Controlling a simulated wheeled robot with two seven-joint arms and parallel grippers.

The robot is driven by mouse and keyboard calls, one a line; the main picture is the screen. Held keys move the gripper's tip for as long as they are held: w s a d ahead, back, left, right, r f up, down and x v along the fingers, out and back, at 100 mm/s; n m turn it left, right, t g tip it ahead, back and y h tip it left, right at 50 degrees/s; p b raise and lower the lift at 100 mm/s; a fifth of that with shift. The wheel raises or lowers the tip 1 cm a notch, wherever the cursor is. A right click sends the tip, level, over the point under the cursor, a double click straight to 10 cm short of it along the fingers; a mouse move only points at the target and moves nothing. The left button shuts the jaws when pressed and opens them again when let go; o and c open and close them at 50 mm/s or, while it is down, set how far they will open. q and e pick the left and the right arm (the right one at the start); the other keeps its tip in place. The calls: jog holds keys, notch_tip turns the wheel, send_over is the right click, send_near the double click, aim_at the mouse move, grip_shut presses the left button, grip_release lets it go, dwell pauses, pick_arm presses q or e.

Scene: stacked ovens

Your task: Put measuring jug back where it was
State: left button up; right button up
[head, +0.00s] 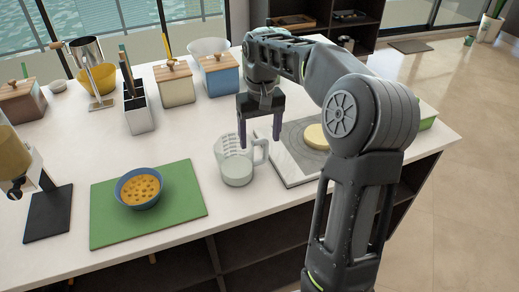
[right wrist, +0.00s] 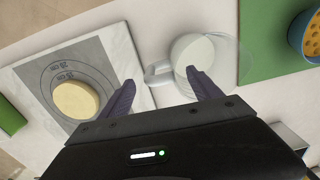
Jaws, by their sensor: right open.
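The clear measuring jug (head: 236,170) stands upright on the white counter, with some white content inside. Its handle points right in the head view. My right gripper (head: 259,138) is open and empty, pointing down just above and behind the handle. In the right wrist view, the jug (right wrist: 193,50) is beyond the fingertips, and its handle (right wrist: 157,74) lies in the gap between the open fingers (right wrist: 162,88), apart from them as far as I can tell. My left gripper is not in view.
A green board (head: 185,205) with a blue bowl (head: 138,195) is left of the jug. A marble board (head: 290,165) with pale round dough (head: 317,137) is right. Canisters (head: 174,83) and a utensil holder (head: 138,112) stand behind. Bare counter surrounds the jug.

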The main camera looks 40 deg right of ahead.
notch_tip(320, 180, up, 5)
jog(key=shift+r+p, duration=0.1)
jog(key=shift+p, duration=1)
dwell(1.1)
